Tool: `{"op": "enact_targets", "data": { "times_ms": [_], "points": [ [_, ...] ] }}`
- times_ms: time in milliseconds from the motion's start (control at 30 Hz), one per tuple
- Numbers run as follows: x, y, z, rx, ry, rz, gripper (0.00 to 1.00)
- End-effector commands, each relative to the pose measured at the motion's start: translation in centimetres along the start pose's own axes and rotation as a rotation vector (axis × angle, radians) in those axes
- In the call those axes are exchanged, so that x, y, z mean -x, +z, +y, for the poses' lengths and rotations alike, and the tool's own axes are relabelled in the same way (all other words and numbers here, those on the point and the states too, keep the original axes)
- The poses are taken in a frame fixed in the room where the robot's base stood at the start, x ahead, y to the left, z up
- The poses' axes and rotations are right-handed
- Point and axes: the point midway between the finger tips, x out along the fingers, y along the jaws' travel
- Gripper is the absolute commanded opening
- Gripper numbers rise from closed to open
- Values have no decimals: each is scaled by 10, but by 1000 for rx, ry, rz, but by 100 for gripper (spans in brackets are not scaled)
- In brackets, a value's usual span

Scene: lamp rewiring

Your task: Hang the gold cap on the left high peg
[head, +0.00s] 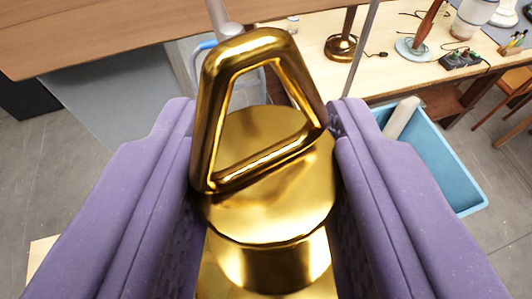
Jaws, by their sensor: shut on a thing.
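The gold cap (265,215) is between the two purple fingers of my gripper (262,190). It is a shiny gold round body with a narrower neck below and a large triangular loop handle at its top. My gripper is shut on the cap, with one finger at its left and one at its right. The loop stands up toward the far side, tilted a little. The left high peg is not to be made out in this view. The cap's lower part runs out of the bottom of the frame.
A wooden table (400,75) at the back right holds a lamp base (342,46), a power strip (466,58) and other items. A blue bin (435,160) stands on the floor at the right. A wooden board (110,38) spans the upper left. Grey floor shows at the left.

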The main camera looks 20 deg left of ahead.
Motion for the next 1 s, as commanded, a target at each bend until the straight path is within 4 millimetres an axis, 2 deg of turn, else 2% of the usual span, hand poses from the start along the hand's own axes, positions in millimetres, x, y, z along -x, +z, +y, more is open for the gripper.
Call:
{"op": "enact_targets", "data": {
  "times_ms": [600, 1000],
  "points": [
    [-32, -9, -10, -1, 0, 0, 0],
    [-36, -12, -12, 0, 0, 0, 0]
  ]
}}
